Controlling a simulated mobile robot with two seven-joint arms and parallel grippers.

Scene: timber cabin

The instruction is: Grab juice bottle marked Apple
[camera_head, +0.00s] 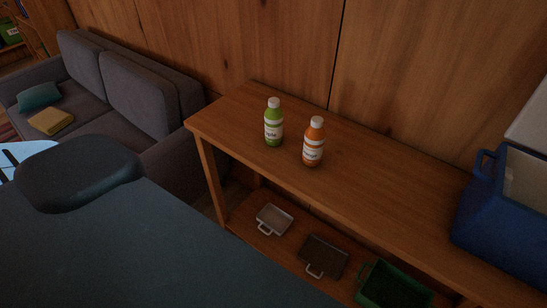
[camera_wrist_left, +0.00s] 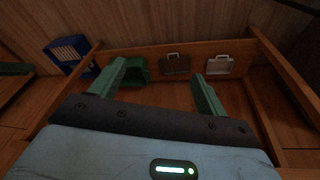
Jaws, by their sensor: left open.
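The green juice bottle marked Apple (camera_head: 273,127) stands upright with a white cap on the wooden table (camera_head: 390,190), near its left end. An orange bottle (camera_head: 313,145) with a white cap stands just to its right, a small gap apart; its label is too small to read. My left gripper (camera_wrist_left: 158,68) shows in the left wrist view with its two green fingers wide apart and nothing between them. It faces the lower shelf, and no bottle shows in that view. My right gripper is in neither view.
A blue cooler (camera_head: 500,210) with a raised lid stands at the table's right. The lower shelf holds a white tray (camera_head: 273,219), a dark tray (camera_head: 323,256) and a green bin (camera_head: 392,287). A grey sofa (camera_head: 140,90) is left; a wooden wall is behind.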

